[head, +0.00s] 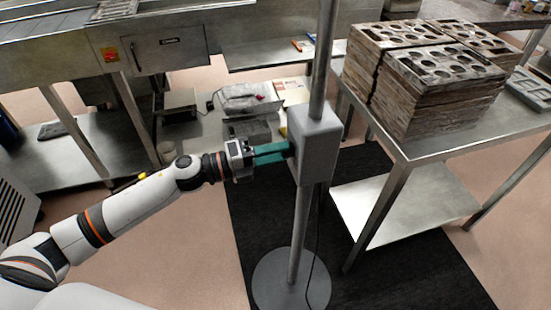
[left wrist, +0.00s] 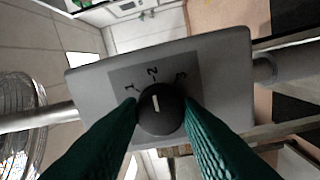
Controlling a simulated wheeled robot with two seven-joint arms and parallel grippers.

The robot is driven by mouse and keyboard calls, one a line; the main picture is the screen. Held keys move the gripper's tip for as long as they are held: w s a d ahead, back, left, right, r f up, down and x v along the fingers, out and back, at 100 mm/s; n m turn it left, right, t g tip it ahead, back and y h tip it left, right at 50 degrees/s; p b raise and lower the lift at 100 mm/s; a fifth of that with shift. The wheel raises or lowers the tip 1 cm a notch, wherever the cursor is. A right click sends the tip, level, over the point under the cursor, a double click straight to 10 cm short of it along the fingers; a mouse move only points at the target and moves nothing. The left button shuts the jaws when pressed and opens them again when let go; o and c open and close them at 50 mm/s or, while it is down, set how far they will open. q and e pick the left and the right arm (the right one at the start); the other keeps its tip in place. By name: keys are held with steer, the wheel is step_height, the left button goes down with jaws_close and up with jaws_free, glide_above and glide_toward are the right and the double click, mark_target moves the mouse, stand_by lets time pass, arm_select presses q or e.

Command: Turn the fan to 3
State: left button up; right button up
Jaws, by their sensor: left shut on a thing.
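The fan's grey control box (head: 318,150) is fixed on an upright pole with a round base (head: 291,280) in the head view. In the left wrist view the box face (left wrist: 220,70) carries a dark plate with the numerals 1, 2 and 3 and a round black knob (left wrist: 160,108). The knob's white mark points up, roughly at the 2. My left gripper (head: 288,150) reaches the box from the left. Its green fingers (left wrist: 163,118) are shut on the knob, one on each side. The fan's wire cage (left wrist: 20,115) shows at the left of the wrist view. My right gripper is not in view.
A metal table (head: 425,147) with stacked mould blocks (head: 425,75) stands close to the right of the pole. A steel conveyor unit (head: 160,45) is at the back left. A dark mat (head: 400,220) lies on the floor.

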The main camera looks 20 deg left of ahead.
arm_select(q)
steer(key=m+b, duration=0.2)
steer(key=m, duration=0.1)
steer(key=m+b, duration=0.1)
steer(key=shift+f+m, duration=0.25)
steer(key=shift+m, duration=0.15)
steer(key=shift+r+m+g+b, duration=0.15)
steer(key=shift+m+g+b, duration=0.15)
steer(key=shift+m+b, duration=1.55)
steer(key=shift+m, duration=0.35)
steer(key=o, duration=1)
steer(key=shift+r, duration=0.1)
steer(key=shift+c, duration=0.2)
steer(key=shift+a, duration=0.1)
steer(key=b+v, duration=0.2)
steer(key=v, duration=0.5)
steer(key=shift+a+b, duration=0.2)
steer(key=shift+b, duration=0.15)
